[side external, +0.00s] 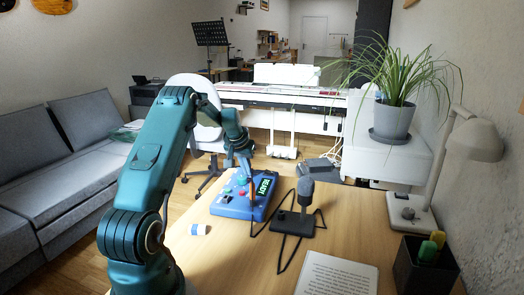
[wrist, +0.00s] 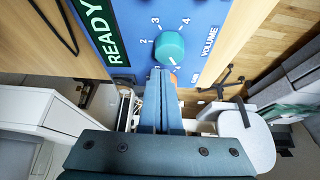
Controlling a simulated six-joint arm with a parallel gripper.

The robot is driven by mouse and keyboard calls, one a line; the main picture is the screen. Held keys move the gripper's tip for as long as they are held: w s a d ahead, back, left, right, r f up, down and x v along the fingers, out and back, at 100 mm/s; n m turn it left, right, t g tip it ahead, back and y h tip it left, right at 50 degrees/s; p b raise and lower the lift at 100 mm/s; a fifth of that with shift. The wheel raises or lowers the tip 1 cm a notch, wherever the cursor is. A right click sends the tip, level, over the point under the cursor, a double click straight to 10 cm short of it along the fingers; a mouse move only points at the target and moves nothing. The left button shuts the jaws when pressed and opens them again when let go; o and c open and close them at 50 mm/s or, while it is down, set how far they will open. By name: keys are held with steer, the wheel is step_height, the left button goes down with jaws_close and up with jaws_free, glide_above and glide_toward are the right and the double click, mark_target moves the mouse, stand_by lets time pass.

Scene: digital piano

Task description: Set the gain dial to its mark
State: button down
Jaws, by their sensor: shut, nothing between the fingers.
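A blue control box (side external: 240,205) with a lit green display sits on the wooden desk. In the wrist view, its blue panel (wrist: 205,25) carries a round teal dial (wrist: 170,47) with printed numbers around it, including 2, 3 and 4. The word beside this dial reads VOLUME; I see no GAIN label. The display (wrist: 105,28) reads READY. My gripper (wrist: 161,72) is shut and empty, its tips close to the dial's lower edge in the picture. Contact is unclear. In the side view my gripper (side external: 249,178) is over the box and partly hides its controls.
A microphone (side external: 305,193) on a dark base stands right of the box, with a black cable on the desk. A white-and-blue item (side external: 198,230) lies left. A printed sheet (side external: 337,275) and a black pen holder (side external: 427,268) are at the front right.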

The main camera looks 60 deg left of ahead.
steer(key=shift+r, duration=2.9)
steer(key=shift+s+a+f, duration=0.25)
steer(key=shift+a+f, duration=0.1)
steer(key=shift+f, duration=0.65)
steer(key=shift+s+a+f, duration=0.3)
steer(key=shift+a+f, duration=0.05)
steer(key=shift+f, duration=0.7)
steer(key=shift+s+a+f, duration=0.25)
steer(key=shift+a+f, duration=0.1)
steer(key=shift+f, duration=0.65)
steer(key=shift+w+a, duration=0.1)
steer(key=shift+w, duration=0.2)
